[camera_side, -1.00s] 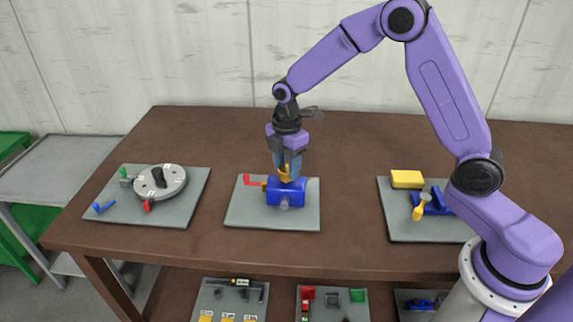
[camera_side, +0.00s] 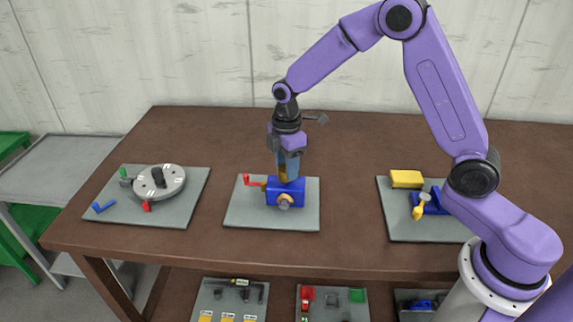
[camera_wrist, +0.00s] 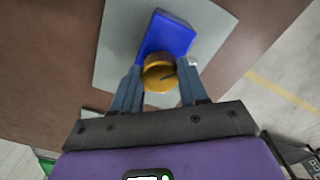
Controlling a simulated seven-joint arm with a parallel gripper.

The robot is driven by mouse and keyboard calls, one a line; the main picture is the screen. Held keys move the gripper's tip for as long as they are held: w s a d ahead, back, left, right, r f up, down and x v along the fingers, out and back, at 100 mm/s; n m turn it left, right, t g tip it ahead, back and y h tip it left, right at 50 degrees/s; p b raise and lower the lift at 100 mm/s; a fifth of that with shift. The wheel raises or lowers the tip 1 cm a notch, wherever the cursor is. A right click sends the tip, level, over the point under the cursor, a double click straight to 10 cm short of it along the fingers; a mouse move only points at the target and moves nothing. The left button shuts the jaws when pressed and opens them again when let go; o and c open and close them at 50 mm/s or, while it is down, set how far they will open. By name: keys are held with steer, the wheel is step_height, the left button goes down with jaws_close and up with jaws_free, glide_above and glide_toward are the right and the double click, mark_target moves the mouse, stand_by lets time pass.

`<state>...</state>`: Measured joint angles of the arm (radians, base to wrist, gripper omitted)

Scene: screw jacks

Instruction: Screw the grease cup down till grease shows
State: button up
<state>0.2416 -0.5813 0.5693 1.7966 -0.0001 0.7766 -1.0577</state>
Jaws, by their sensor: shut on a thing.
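The grease cup (camera_wrist: 157,74) is a round brass-yellow cap with a dark mark on it, seen in the wrist view. It sits on the blue block (camera_side: 286,193), which also shows in the wrist view (camera_wrist: 166,36). My gripper (camera_side: 286,174) points down over the block, with its two grey-blue fingers (camera_wrist: 160,76) on either side of the cup, shut on it. In the side view the fingers hide most of the cup. A yellow-orange ring (camera_side: 284,199) shows around the grey shaft end on the block's front face.
A red-handled crank (camera_side: 252,181) sticks out left of the block, close to my gripper. The block stands on a grey plate (camera_side: 244,214). A plate with a round dial (camera_side: 172,182) is at left, and one with a yellow block (camera_side: 406,179) at right.

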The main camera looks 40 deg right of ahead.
steer(key=o, duration=1.1)
steer(key=shift+r, duration=0.1)
steer(key=shift+c, duration=0.2)
step_height(320, 180, up, 17)
steer(key=shift+r, duration=0.2)
steer(key=s+a+f+m, duration=0.2)
steer(key=s+f, duration=0.1)
steer(key=s, duration=1.3)
steer(key=s+d+f, duration=0.2)
steer(key=s+d, duration=0.1)
steer(key=s, duration=0.5)
steer(key=s+d+f+m, duration=0.1)
steer(key=s+d+f, duration=0.2)
steer(key=s, duration=0.6)
steer(key=shift+d+f, duration=0.2)
